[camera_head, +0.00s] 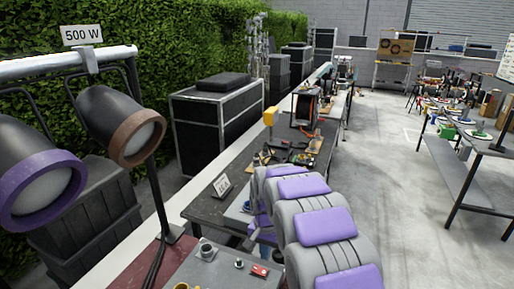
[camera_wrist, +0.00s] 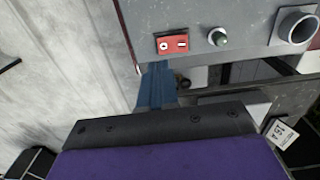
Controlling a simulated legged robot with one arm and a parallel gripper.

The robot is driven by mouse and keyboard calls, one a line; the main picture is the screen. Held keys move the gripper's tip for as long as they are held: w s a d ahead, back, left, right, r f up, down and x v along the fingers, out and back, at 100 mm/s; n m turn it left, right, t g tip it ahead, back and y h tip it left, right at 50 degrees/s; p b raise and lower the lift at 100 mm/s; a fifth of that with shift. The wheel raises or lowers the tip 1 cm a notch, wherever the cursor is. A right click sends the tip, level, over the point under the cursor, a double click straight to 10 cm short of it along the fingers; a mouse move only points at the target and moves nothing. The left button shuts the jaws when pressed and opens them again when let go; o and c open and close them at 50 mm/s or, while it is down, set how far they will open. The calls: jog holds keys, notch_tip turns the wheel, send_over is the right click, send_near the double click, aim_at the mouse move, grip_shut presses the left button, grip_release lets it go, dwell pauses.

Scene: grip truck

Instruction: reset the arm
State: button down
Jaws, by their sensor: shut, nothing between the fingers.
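My arm (camera_head: 320,225), grey with purple panels, fills the lower right of the head view, beside the workbench. My gripper (camera_wrist: 160,128) shows at the bottom of the wrist view as a dark bar with a purple face. It is shut and holds nothing. Its tip cannot be made out in the head view.
A grey bench top (camera_wrist: 250,35) carries a red switch box (camera_wrist: 172,43), a small knob (camera_wrist: 218,37) and a grey cylinder (camera_wrist: 297,27). Two stage lamps (camera_head: 122,128) hang at the left. A dark workbench (camera_head: 225,205) runs beside my arm.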

jog(key=s+d+r+n, duration=0.1)
jog(key=s+d+r, duration=0.25)
jog(key=s, duration=0.25)
jog(key=s+d+r, duration=0.2)
jog(key=s+r, duration=0.2)
jog(key=s, duration=0.2)
jog(key=s+d+r+n+g, duration=0.1)
jog(key=s+d, duration=0.2)
jog(key=s, duration=1.1)
jog(key=s+d+r+n, duration=0.1)
jog(key=s+d+n, duration=0.1)
jog(key=s, duration=1.3)
jog(key=shift+d+r+g, duration=0.3)
jog(key=shift+d+g, duration=0.1)
jog(key=shift+d, duration=0.1)
jog(key=shift+a+n, duration=0.15)
jog(key=shift+n, duration=0.15)
